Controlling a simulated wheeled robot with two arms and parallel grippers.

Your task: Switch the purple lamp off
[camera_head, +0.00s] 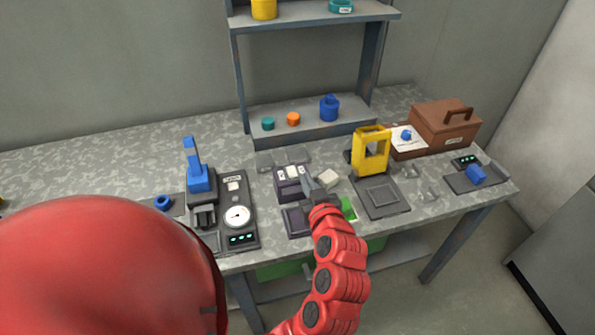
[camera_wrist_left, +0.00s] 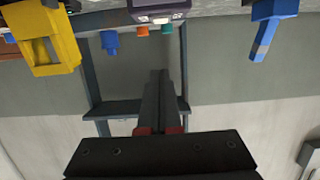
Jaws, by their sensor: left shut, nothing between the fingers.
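A dark purple box (camera_head: 289,190) with small pale pieces on its top stands near the middle of the table. I cannot tell whether a lamp on it is lit. My left gripper (camera_head: 310,184) is shut and empty, with its fingertips close to the right side of the box; I cannot tell whether they touch. In the left wrist view, the shut fingers (camera_wrist_left: 159,78) point towards the purple box (camera_wrist_left: 158,14), which is cut by the top edge. My right gripper is not in view.
A dark panel with a blue lever (camera_head: 196,165) and a gauge stands left of the box. A yellow frame (camera_head: 371,154) stands to the right. A shelf (camera_head: 310,136) with small coloured pieces is behind. A brown case (camera_head: 440,126) sits at the back right.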

